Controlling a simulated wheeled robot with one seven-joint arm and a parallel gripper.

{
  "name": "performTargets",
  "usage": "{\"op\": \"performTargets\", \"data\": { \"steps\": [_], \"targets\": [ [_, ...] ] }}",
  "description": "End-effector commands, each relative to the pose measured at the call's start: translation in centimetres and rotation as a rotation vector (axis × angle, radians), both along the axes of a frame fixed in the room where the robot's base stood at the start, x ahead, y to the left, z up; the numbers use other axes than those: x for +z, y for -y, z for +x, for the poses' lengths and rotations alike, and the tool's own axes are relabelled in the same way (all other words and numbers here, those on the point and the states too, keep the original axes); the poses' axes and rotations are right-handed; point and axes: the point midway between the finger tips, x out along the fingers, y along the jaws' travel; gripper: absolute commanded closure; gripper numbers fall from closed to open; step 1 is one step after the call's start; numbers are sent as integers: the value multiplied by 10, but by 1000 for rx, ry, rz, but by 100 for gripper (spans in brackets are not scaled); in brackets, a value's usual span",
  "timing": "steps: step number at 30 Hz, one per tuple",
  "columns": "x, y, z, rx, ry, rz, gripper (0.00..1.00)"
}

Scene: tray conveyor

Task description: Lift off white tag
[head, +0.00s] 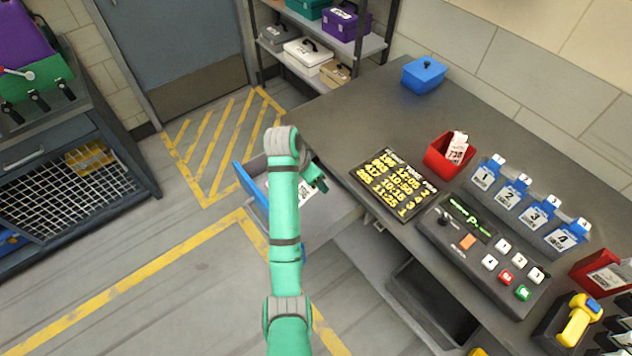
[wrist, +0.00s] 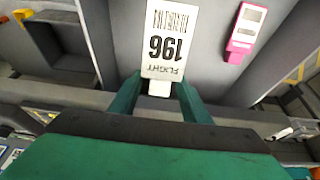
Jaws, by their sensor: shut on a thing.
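The white tag (wrist: 168,42) with a barcode, "196" and "FLIGHT" shows upside down at the top middle of the wrist view. My gripper (wrist: 159,86) is shut on the white stub at the tag's near end, with a green finger on each side. In the head view my gripper (head: 317,184) is over the grey tray area left of the counter, and my arm covers part of it. A white printed piece (head: 304,194) shows beside it there. I cannot tell whether the tag touches the surface beneath.
A pink item with a white label (wrist: 246,30) lies right of the tag. On the counter (head: 345,125) are a yellow-lettered board (head: 393,185), a red bin (head: 449,156), a button panel (head: 485,250) and blue numbered holders (head: 525,205). The counter's far left is clear.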

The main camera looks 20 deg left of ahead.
Motion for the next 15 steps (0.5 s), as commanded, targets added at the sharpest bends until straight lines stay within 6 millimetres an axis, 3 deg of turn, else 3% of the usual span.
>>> {"op": "performTargets", "data": {
  "steps": [15],
  "targets": [
    [27,0,0,0,2,1,80]
  ]
}}
